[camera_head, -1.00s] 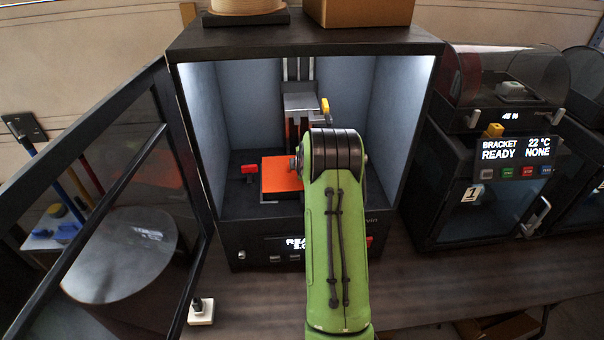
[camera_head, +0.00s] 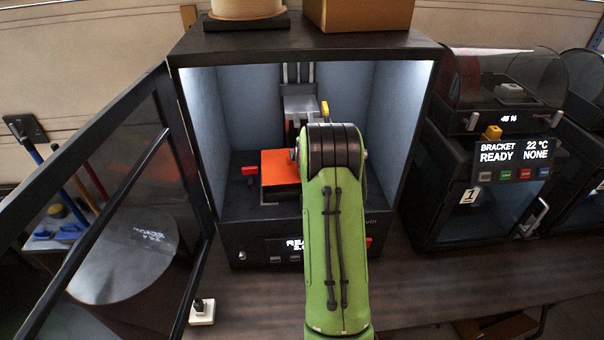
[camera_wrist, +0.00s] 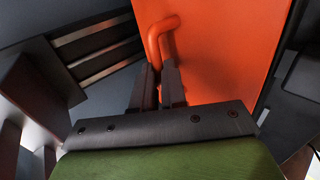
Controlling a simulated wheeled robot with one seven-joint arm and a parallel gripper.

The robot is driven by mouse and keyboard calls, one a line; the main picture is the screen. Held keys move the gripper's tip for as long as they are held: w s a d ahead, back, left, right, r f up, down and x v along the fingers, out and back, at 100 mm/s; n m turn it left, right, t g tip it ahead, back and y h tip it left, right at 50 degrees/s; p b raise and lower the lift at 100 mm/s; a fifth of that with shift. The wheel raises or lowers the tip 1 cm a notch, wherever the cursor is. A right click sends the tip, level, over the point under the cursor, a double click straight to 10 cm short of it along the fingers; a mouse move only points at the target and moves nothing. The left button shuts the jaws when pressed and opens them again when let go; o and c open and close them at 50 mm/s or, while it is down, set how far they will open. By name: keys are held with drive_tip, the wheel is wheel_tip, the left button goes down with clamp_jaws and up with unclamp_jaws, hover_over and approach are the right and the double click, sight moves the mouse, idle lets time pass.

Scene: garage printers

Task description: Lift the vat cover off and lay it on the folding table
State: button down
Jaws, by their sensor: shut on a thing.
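The orange vat cover (camera_head: 280,168) is inside the lit printer chamber, mostly seen at the left of my arm; its right part is hidden behind the arm. In the wrist view the cover (camera_wrist: 225,50) is a flat orange panel with a bent orange handle (camera_wrist: 155,42). My gripper (camera_wrist: 161,82) is shut on the lower end of that handle. The gripper itself is hidden by my arm in the head view. I cannot make out a folding table for certain.
The printer's dark glazed door (camera_head: 150,150) stands open at the left. A round dark top (camera_head: 125,258) shows through its glass. The chamber walls (camera_head: 405,110) are close on both sides. Other printers (camera_head: 490,190) stand at the right. A small white block (camera_head: 202,313) lies by the door.

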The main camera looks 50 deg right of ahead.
drive_tip(key=shift+r, duration=0.45)
drive_tip(key=shift+a+f, duration=0.1)
drive_tip(key=shift+s+a+f+b, duration=0.1)
drive_tip(key=shift+s+a+b, duration=0.15)
drive_tip(key=shift+b, duration=0.2)
drive_tip(key=s+a+b, duration=1.1)
drive_tip(key=s+a, duration=0.5)
drive_tip(key=s, duration=0.3)
drive_tip(key=shift+s, duration=0.3)
drive_tip(key=shift+d, duration=0.1)
idle(0.4)
